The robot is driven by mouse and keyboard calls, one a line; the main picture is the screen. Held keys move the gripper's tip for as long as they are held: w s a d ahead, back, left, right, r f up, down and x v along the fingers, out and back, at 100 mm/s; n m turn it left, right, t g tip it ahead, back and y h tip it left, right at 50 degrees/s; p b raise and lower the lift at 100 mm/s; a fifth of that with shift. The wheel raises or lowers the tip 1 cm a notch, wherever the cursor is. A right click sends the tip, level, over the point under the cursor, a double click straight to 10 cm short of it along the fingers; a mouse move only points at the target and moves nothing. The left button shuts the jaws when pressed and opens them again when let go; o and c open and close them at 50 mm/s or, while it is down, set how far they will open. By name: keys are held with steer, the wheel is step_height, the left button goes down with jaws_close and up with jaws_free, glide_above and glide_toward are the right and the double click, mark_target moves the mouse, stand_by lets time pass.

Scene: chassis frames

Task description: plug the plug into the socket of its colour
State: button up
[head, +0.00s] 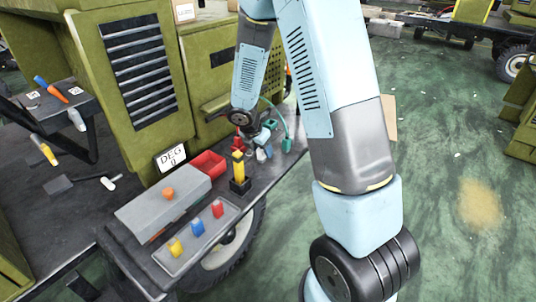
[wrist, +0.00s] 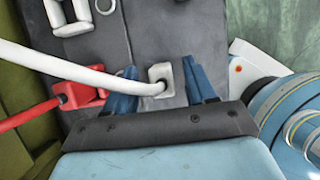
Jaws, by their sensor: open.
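In the wrist view my gripper (wrist: 163,84) is open, its blue fingers on either side of a white plug (wrist: 161,74) on the dark bench top. The left finger is close to the plug; contact is unclear. The plug's white cable (wrist: 75,62) runs left across that finger. A red plug (wrist: 88,95) with a red cable lies left of the fingers. In the head view my gripper (head: 264,150) is low over the bench, and a green plug (head: 286,145) with a green cable stands to its right.
A yellow and black part (head: 238,168), a red bin (head: 208,163), a grey box (head: 165,208) with an orange knob and a tray (head: 188,256) of coloured pieces stand nearer on the bench. A green cabinet (head: 128,70) rises behind. White parts (wrist: 72,18) lie above in the wrist view.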

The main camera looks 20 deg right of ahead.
steer(key=shift+f, duration=0.1)
jaws_close()
stand_by(0.5)
